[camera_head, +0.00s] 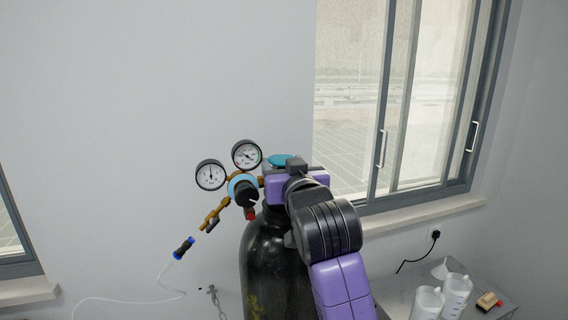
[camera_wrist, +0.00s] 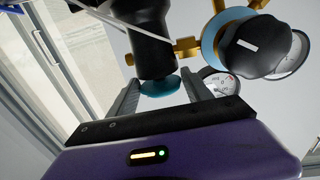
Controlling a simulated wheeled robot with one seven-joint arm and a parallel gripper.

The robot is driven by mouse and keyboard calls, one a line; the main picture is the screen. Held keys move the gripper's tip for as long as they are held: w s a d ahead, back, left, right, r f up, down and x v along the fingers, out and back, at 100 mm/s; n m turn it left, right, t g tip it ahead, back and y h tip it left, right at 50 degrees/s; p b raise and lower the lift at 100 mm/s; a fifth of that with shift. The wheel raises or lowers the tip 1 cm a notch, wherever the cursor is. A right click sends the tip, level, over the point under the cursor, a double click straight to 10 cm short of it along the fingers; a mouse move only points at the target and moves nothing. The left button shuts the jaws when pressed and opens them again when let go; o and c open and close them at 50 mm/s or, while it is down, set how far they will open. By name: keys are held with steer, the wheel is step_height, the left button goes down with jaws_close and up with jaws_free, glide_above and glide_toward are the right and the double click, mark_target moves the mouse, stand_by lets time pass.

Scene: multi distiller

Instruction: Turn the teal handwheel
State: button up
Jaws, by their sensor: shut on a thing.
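The teal handwheel (camera_head: 279,159) sits on top of the black gas cylinder (camera_head: 270,262) in the head view, just behind my gripper (camera_head: 284,166). In the wrist view the teal handwheel (camera_wrist: 160,86) shows between the two grey fingers of my gripper (camera_wrist: 160,92). My gripper is shut on the handwheel, one finger on each side. The fingertips are partly hidden behind my gripper's body in the head view.
Two round gauges (camera_head: 228,165) and a brass regulator with a black knob (camera_head: 246,196) stand close left of my gripper. A clear hose (camera_head: 150,292) hangs at lower left. White jugs (camera_head: 455,292) stand on a table at lower right. A window is behind.

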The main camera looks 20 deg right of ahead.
stand_by(0.4)
steer(key=o, duration=1.2)
steer(key=shift+a, duration=0.1)
steer(key=shift+n+y, duration=0.3)
steer(key=shift+y, duration=0.1)
